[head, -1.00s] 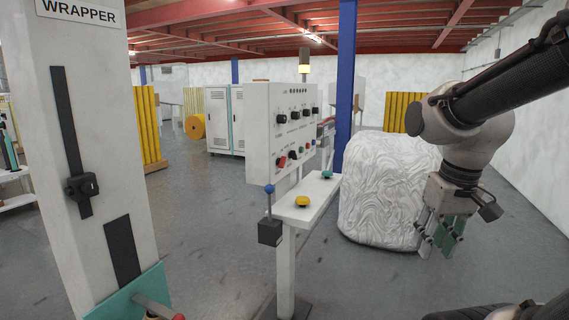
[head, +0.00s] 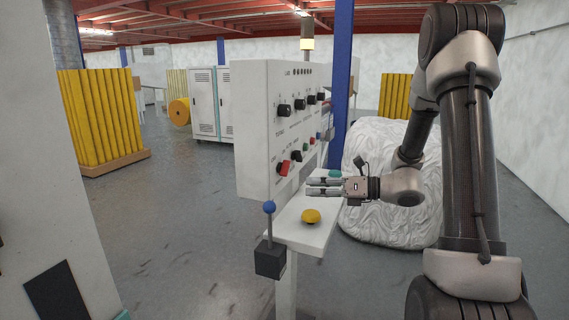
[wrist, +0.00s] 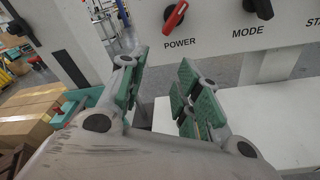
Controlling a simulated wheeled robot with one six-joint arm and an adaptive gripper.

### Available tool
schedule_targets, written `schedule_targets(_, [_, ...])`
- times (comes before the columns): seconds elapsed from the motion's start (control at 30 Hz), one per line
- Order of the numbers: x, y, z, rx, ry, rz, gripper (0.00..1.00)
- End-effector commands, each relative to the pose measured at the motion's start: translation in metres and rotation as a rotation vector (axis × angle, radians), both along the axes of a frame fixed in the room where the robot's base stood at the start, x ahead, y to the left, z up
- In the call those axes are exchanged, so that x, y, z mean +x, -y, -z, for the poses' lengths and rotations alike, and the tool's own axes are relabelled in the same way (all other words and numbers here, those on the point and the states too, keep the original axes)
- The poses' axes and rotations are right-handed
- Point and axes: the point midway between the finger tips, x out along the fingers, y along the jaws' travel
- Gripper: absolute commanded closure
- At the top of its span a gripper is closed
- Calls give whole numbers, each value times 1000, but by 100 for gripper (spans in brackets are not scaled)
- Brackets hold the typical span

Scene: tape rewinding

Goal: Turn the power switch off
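The control panel (head: 255,120) is a white box on a post, with several black knobs. The power switch (head: 284,168) is a red rotary handle at its lower left. In the wrist view the red switch (wrist: 175,18) sits tilted, upper end to the right, above the printed word POWER. My gripper (head: 312,187) reaches left toward the panel's lower part, above the small white shelf. In the wrist view my gripper (wrist: 160,90) has its green-padded fingers apart with nothing between them, below the switch and not touching it.
A black mode knob (wrist: 258,8) is right of the switch. On the shelf (head: 290,228) are a yellow button (head: 311,216) and a teal button (head: 335,174). A blue-knobbed lever (head: 269,208) stands at the shelf's near end. A wrapped white bale (head: 385,225) is behind my arm.

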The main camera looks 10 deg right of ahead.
Motion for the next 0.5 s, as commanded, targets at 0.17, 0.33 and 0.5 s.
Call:
schedule_targets(0.17, [23, 3, -29, 194, -88, 88, 67])
schedule_targets(0.33, [24, 0, -33, 255, -154, 87, 67])
schedule_targets(0.5, [36, -19, -32, 258, -164, 84, 67])
